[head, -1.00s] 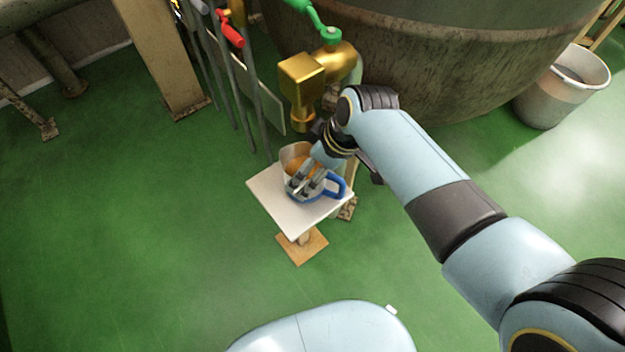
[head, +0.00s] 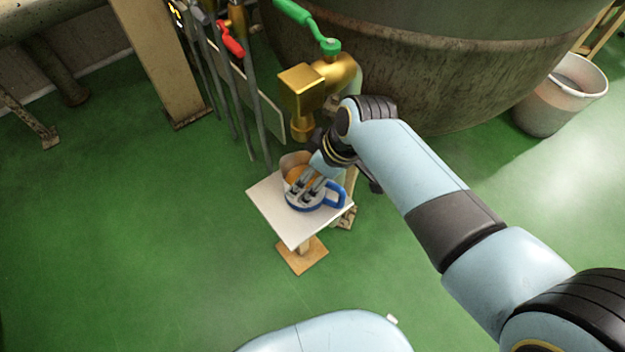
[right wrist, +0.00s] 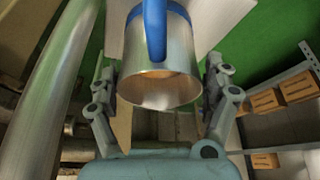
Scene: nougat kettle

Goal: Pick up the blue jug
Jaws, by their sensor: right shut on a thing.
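The jug (head: 340,196), with a blue handle and blue edge, is at the small white-topped stand (head: 272,204) in the middle of the head view. In the right wrist view the jug (right wrist: 160,88) shows a shiny metal body with the blue handle at the top. My right gripper (head: 306,192) has its fingers across the jug, partly hiding it. In the right wrist view its fingers (right wrist: 158,80) lie on both sides of the metal body, and it is shut on the jug. I cannot tell whether the jug touches the stand. My left gripper is not in view.
A brass tap (head: 303,90) with a green lever is just above the stand, on the large kettle (head: 430,75). A bucket (head: 555,105) stands at the right. Long-handled tools (head: 228,90) hang at the upper left. Green floor is clear at the left.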

